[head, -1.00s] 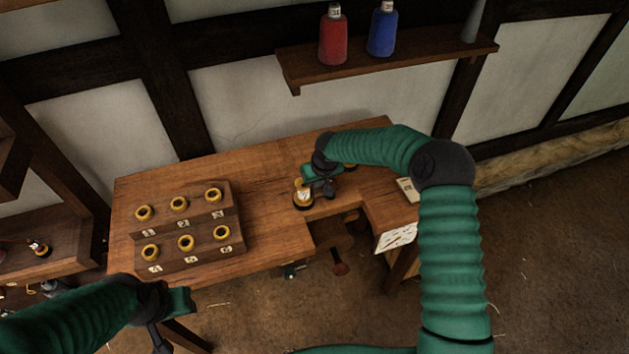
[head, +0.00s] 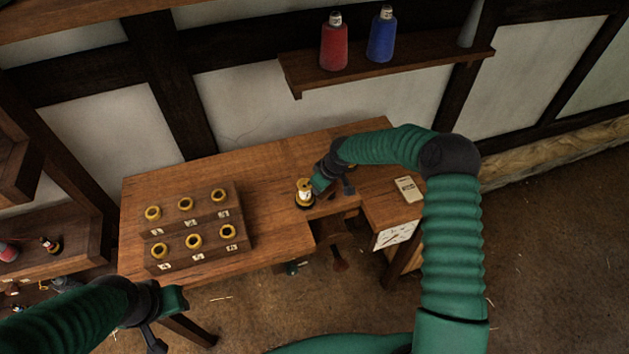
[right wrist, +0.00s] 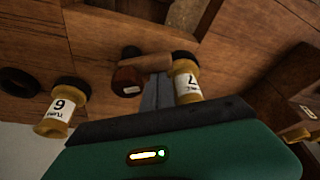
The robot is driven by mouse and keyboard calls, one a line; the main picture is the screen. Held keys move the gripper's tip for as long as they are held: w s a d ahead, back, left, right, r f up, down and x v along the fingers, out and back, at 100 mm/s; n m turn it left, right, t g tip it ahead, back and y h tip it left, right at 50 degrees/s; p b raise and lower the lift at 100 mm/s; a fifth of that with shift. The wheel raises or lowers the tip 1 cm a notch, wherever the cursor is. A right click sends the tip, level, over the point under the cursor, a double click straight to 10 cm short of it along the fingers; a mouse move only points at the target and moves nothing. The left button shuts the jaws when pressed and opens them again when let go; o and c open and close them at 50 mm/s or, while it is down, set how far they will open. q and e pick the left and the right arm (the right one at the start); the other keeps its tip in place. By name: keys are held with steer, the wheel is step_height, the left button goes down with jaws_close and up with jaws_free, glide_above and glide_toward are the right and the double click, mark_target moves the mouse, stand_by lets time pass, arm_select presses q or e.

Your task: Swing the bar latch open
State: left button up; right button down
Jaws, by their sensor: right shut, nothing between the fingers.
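My right gripper (head: 318,186) is over the workbench, close beside a brass-coloured spool with a white label (head: 305,193). In the right wrist view its fingers (right wrist: 158,92) are together and empty, beside the spool marked 7 (right wrist: 187,80). A short wooden bar (right wrist: 146,63) shows just past the fingertips, with a dark red rounded piece (right wrist: 128,79) at its left end. I cannot tell whether this is the bar latch, or whether the fingers touch it. My left gripper (head: 178,302) is low at the left, in front of the bench; its jaw gap cannot be made out.
A stepped wooden rack (head: 200,257) with several brass rings stands on the bench's left. A spool marked 6 (right wrist: 62,108) is near my right gripper. A small card (head: 408,189) lies at the bench's right. A wall shelf (head: 420,63) holds red and blue cones.

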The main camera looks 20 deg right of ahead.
mark_target(325, 198)
steer(key=shift+s+n+y+p, duration=0.3)
steer(key=shift+s+n, duration=0.05)
steer(key=shift+n, duration=0.65)
steer(key=n, duration=0.1)
steer(key=s+n+g, duration=0.1)
steer(key=shift+d+n+y, duration=0.2)
steer(key=shift+n+y, duration=0.1)
steer(key=n, duration=0.1)
steer(key=s+n+g, duration=0.1)
steer(key=n, duration=0.1)
steer(key=shift+d+f+b, duration=0.1)
steer(key=shift+d+b, duration=0.25)
steer(key=shift+s+d, duration=0.3)
steer(key=b+v, duration=0.2)
steer(key=v, duration=1.5)
steer(key=shift+d, duration=0.25)
steer(key=shift+f, duration=0.2)
